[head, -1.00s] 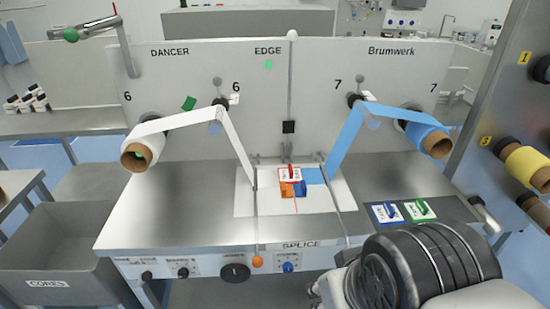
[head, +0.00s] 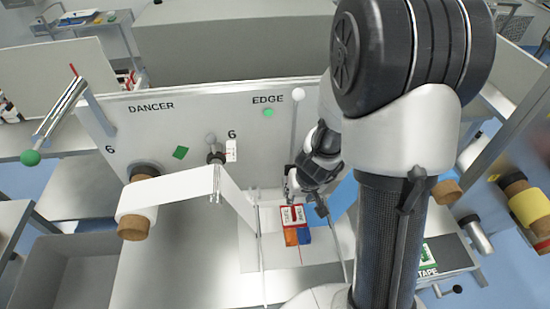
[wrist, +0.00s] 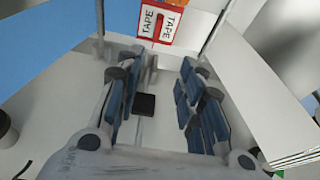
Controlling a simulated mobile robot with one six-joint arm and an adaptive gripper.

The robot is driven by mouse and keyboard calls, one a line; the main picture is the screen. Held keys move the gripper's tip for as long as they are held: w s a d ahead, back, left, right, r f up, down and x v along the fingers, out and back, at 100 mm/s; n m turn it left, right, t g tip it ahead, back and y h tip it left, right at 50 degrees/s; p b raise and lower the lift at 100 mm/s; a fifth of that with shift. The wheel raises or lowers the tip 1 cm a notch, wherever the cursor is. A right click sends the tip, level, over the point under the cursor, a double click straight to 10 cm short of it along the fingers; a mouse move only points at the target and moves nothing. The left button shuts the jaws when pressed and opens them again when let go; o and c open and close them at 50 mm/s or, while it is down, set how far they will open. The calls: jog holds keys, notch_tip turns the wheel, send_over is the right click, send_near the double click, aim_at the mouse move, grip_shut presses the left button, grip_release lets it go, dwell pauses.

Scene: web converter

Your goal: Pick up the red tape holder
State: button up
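A white web (head: 170,190) runs from a roll at left down to the table; a blue web (head: 345,197) lies at right, partly hidden by my arm. Thin upright rods (head: 262,245) flank the splice area. A green TAPE card (head: 428,258) lies at right.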

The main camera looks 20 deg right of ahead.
jog(key=b, duration=0.9)
send_over(294, 212)
jog(key=s, duration=0.1)
notch_tip(294, 212, down, 12)
jog(key=shift+s+d+f, duration=0.1)
jog(key=shift+s+f, duration=0.05)
jog(key=b+x, duration=0.4)
jog(key=x, duration=0.1)
jog(key=shift+s+a+f, duration=0.15)
jog(key=shift+a, duration=0.1)
jog(key=shift+c, duration=0.5)
grip_shut()
